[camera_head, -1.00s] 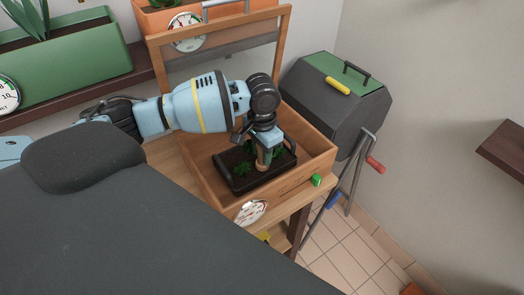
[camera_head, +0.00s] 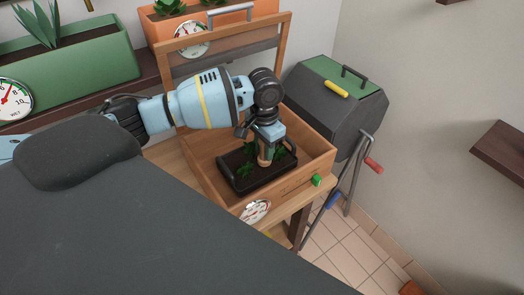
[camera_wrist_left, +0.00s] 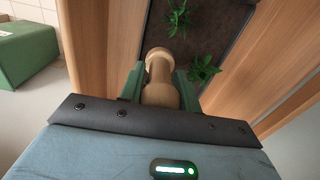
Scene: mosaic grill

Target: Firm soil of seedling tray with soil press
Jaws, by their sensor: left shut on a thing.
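The seedling tray (camera_head: 238,184) is black with dark soil and several green seedlings, and it sits inside a wooden box (camera_head: 312,165). In the left wrist view its soil (camera_wrist_left: 217,45) shows beyond the gripper. My left gripper (camera_head: 266,150) is over the tray, pointing down. It is shut on the soil press (camera_wrist_left: 160,75), a pale wooden tool with a rounded knob end. The press (camera_head: 264,161) is upright with its lower end at or just above the soil among the seedlings; I cannot tell whether it touches. My right gripper is not in view.
The box's raised lid frame (camera_head: 225,42) stands behind the arm. A round dial (camera_head: 255,211) and a green knob (camera_head: 317,180) are on the box front. A dark grill-like drum (camera_head: 335,105) stands at right. A green planter (camera_head: 70,62) is on the shelf at left.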

